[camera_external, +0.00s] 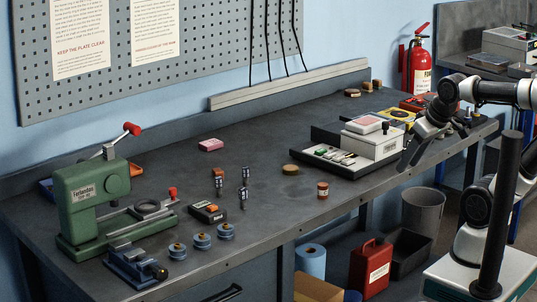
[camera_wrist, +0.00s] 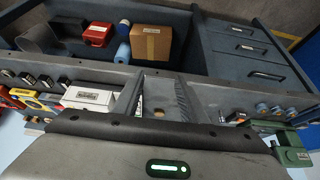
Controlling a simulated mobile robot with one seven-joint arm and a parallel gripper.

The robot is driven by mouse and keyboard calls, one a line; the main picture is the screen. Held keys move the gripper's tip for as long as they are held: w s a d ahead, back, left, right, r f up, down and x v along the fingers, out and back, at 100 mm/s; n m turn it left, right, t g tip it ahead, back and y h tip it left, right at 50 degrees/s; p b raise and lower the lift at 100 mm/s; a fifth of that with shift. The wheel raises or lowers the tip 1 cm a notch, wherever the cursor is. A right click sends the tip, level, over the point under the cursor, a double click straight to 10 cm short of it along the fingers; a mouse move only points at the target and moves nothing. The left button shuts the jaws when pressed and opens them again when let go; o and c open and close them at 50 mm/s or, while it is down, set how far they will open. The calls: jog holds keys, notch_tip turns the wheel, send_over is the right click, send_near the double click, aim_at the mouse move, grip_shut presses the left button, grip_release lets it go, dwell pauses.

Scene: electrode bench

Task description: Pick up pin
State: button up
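I cannot tell for certain which thing is the pin. Small upright dark pieces (camera_external: 244,174) stand mid-bench, beside small orange-topped pieces (camera_external: 218,184). My gripper (camera_external: 405,160) is above the right part of the bench, by the white box, well apart from those small pieces. In the wrist view, its two grey fingers (camera_wrist: 158,97) are spread, with bare bench and a small brown disc between them. It holds nothing that I can see.
A green press (camera_external: 90,195) and blue knobs (camera_external: 201,240) stand on the left. A white box (camera_external: 372,140) with a tray of small parts, a brown-topped jar (camera_external: 323,190) and a yellow device (camera_external: 398,115) are on the right. The middle of the bench is mostly clear.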

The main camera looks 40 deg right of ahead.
jog(key=w+a+r+n+p, duration=0.25)
jog(key=w+r+p, duration=0.45)
jog(key=w, duration=0.5)
jog(key=n+g+y+p, duration=0.2)
jog(key=n+p, duration=0.1)
jog(key=p, duration=0.6)
send_over(248, 177)
jog(key=s+d, duration=0.1)
jog(key=s, duration=0.1)
jog(key=f, duration=1.2)
jog(key=shift+w+d+f, duration=0.15)
jog(key=shift+w, duration=0.05)
jog(key=shift+w+p+x, duration=0.2)
jog(key=shift+p+x, duration=0.15)
jog(key=shift+x, duration=2.7)
jog(key=shift+c, duration=0.2)
